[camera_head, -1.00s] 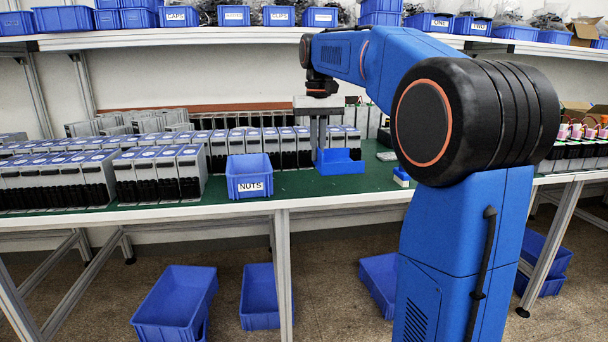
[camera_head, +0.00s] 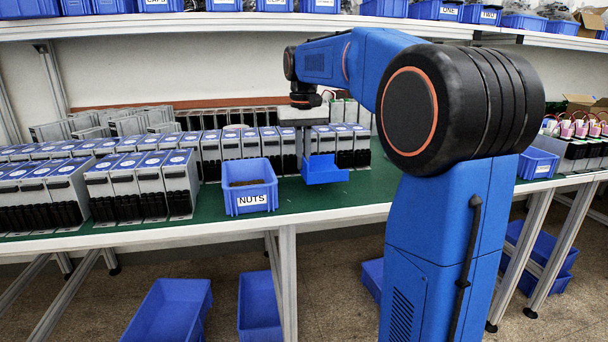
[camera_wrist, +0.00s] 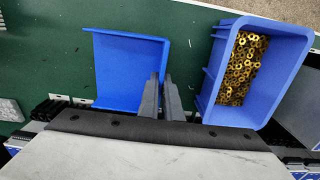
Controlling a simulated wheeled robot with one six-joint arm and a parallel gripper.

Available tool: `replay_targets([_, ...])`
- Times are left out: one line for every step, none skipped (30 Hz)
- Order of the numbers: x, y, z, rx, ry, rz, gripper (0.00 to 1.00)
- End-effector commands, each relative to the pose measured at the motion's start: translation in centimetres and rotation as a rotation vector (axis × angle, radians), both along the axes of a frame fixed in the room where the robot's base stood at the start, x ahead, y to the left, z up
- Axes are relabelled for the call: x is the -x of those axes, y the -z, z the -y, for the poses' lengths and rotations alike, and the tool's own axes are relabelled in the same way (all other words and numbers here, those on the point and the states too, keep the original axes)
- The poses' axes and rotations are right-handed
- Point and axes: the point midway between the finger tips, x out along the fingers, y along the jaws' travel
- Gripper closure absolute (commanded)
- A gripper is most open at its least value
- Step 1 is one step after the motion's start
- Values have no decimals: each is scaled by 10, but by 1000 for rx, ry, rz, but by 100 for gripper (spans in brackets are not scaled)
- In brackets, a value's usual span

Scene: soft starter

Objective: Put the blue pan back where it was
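The blue pan (camera_head: 326,172) is a shallow, open-sided tray just right of the NUTS bin, at the front of the green bench top. It looks slightly tilted, and I cannot tell if it touches the bench. In the wrist view the pan (camera_wrist: 122,75) is empty. My gripper (camera_head: 304,158) points down at the pan's left side in the head view. In the wrist view my gripper (camera_wrist: 162,88) has its two fingers close together on the pan's right wall. The blue NUTS bin (camera_head: 236,206) holds brass nuts, seen in the wrist view (camera_wrist: 243,68).
Rows of grey-and-black units (camera_head: 130,190) stand left of and behind the bin. Another small blue bin (camera_head: 537,165) is at the right, beyond my arm. A shelf with blue bins (camera_head: 230,28) runs above. Green bench top (camera_head: 372,186) is clear right of the pan.

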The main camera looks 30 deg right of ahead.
Motion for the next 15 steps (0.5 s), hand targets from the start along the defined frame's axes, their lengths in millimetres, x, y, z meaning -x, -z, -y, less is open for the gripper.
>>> replay_targets([0, 2, 0, 0, 0, 0, 100])
replay_targets([0, 4, 0, 0, 0, 0, 100])
replay_targets([0, 6, 0, 0, 0, -1, 100])
replay_targets([0, 9, 0, -1, 0, -2, 100])
replay_targets([0, 12, 0, -1, 0, -2, 100])
replay_targets([0, 17, 0, -1, 0, -2, 100])
replay_targets([1, 21, 0, -1, 0, -2, 100])
replay_targets([1, 25, 0, -1, 0, -3, 100])
replay_targets([1, 31, 0, -1, 0, -2, 100])
replay_targets([0, 35, 0, -1, 0, -2, 100])
replay_targets([1, 39, 0, -1, 0, -2, 100])
replay_targets([1, 42, 0, -1, 0, -2, 100])
replay_targets([0, 43, 0, 0, 0, -1, 100])
replay_targets([0, 44, 0, 0, 0, 0, 100])
replay_targets([0, 44, 0, 0, 0, 0, 100])
